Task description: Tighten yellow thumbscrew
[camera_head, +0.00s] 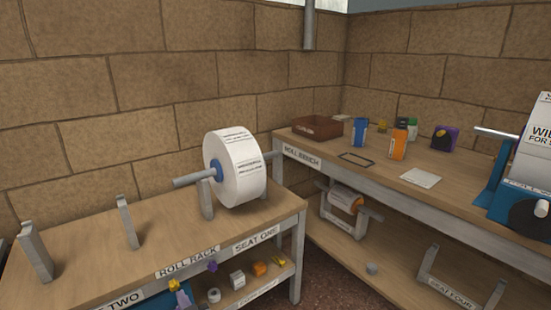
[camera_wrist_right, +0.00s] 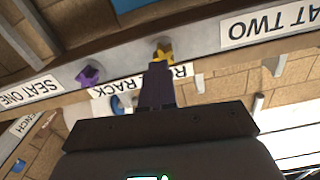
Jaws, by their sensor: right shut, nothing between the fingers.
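The yellow thumbscrew (camera_head: 173,285) sits on the front edge of the roll rack (camera_head: 90,262), left of a purple thumbscrew (camera_head: 212,266). In the right wrist view the yellow thumbscrew (camera_wrist_right: 163,50) is just beyond my fingertips, and the purple one (camera_wrist_right: 89,75) is to its left. My right gripper (camera_wrist_right: 158,66) is shut and empty, its dark fingers pointing at the yellow thumbscrew and overlapping its lower part. I cannot tell whether they touch. In the head view only a small part of my right gripper (camera_head: 180,297) shows at the bottom edge. My left gripper is not in view.
A white paper roll (camera_head: 238,168) on a grey spindle stands on the rack above the purple thumbscrew. Grey upright supports (camera_head: 128,222) stand at the left. The lower shelf holds small parts, including an orange one (camera_head: 260,268). The roll bench (camera_head: 440,200) is at right.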

